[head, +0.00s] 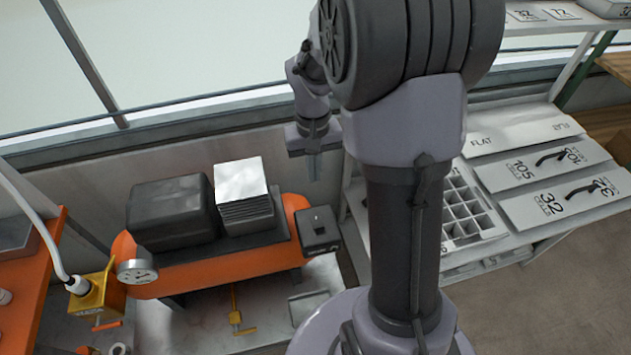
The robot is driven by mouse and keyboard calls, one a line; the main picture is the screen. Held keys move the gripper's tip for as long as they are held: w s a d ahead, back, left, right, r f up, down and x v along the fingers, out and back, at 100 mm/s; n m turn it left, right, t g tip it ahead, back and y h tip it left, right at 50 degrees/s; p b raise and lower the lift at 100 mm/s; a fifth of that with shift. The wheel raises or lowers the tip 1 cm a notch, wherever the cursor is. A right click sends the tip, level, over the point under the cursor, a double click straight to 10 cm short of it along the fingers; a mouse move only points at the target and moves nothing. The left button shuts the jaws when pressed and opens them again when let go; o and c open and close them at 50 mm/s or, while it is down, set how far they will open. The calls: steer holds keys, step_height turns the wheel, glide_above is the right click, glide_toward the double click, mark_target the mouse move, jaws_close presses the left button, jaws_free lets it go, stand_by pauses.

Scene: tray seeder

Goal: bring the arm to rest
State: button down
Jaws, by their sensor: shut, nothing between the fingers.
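My arm rises through the middle of the head view, with its big dark joint at the top. My gripper (314,166) hangs to the left of the arm column and points down. Its fingers are together and nothing shows between them. It is in the air, close to the back wall in the picture, above and to the right of the orange machine. Part of the wrist is hidden behind the large upper joint.
An orange machine (220,262) carries a black motor housing (172,212), a finned block (243,195) and a small black box (318,230). A pressure gauge (137,271) and yellow valve (96,297) stand left. A shelf right holds labelled plates (545,165) and a cell tray (465,212).

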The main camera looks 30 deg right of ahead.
steer(key=shift+w+r, duration=0.1)
steer(key=shift+r, duration=0.3)
